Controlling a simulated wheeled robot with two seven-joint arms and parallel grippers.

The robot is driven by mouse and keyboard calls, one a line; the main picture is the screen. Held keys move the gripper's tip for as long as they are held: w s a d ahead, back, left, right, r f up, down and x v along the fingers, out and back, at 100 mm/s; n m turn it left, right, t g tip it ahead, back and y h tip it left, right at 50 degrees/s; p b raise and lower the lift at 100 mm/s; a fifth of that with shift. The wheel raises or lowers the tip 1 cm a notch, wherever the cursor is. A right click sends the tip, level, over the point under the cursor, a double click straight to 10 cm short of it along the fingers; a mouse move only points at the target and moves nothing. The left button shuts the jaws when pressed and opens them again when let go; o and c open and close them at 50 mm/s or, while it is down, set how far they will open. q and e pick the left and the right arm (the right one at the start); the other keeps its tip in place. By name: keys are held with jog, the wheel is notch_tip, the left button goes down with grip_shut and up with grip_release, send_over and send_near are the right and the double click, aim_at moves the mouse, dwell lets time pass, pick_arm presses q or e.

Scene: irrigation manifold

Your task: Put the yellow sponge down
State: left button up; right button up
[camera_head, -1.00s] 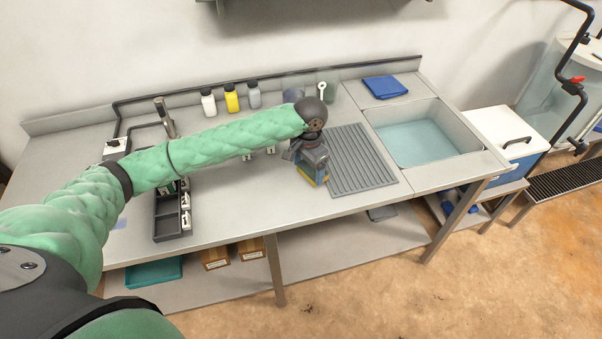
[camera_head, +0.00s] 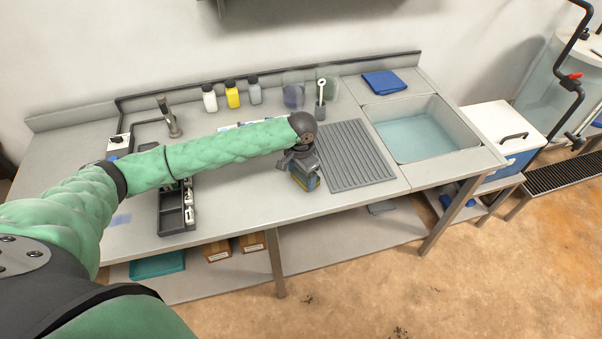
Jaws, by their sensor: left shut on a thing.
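My left gripper (camera_head: 304,178) is at the end of the green arm, over the bench between the dark tray and the ribbed mat. The gripper hides most of the sponge. I cannot tell whether the sponge touches the bench top (camera_head: 250,199). My right gripper is not in view.
A ribbed grey drying mat (camera_head: 356,158) lies just right of the gripper, with a water-filled sink (camera_head: 420,135) beyond it. A dark compartment tray (camera_head: 172,218) stands left. Several bottles (camera_head: 232,95) line the back. Bare bench lies in front.

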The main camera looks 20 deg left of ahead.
aim_at(301, 176)
pick_arm(q)
jog(key=o, duration=0.9)
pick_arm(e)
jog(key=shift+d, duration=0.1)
pick_arm(q)
jog(key=shift+r+b, duration=0.45)
jog(key=shift+r, duration=0.1)
notch_tip(301, 176, up, 3)
jog(key=shift+f+b, duration=0.1)
jog(key=shift+b, duration=0.6)
notch_tip(301, 176, up, 8)
jog(key=b, duration=0.2)
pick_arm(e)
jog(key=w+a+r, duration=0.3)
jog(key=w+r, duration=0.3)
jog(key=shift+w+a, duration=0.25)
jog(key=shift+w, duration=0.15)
